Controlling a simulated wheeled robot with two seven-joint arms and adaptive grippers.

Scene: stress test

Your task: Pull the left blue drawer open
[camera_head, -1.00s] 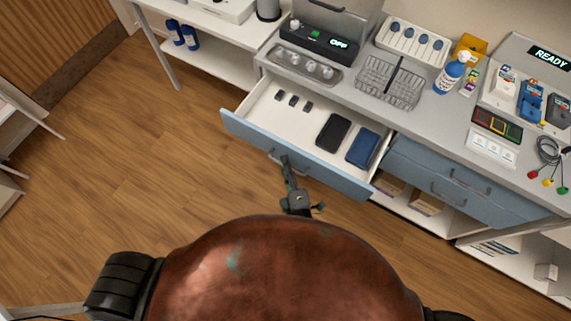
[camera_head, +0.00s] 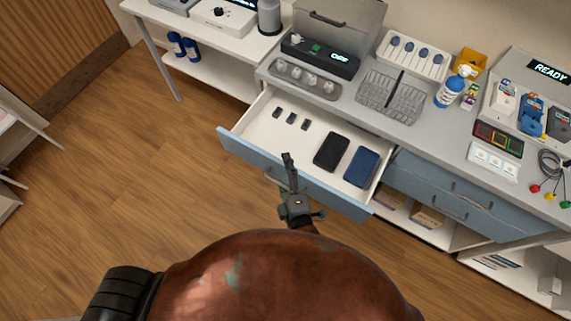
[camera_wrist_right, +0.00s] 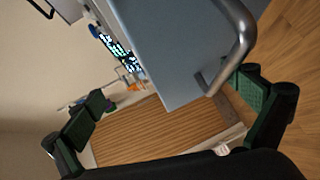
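The left blue drawer (camera_head: 330,194) is pulled well out in the head view, with its white inside showing. A black phone-like item (camera_head: 332,152), a dark blue item (camera_head: 362,167) and three small dark pieces (camera_head: 291,118) lie in it. My right gripper (camera_head: 288,168) is at the middle of the drawer front, beside the handle (camera_head: 275,181). In the right wrist view its fingers (camera_wrist_right: 175,105) are spread apart, with the metal handle (camera_wrist_right: 234,55) close to the right finger. I cannot tell whether they touch. My left gripper is out of view.
Closed blue drawers (camera_head: 460,190) are to the right, above a shelf with boxes (camera_head: 428,217). The grey counter (camera_head: 345,95) above holds a wire rack (camera_head: 390,97), a spray bottle (camera_head: 450,90) and devices. The wooden floor (camera_head: 150,185) at left is clear.

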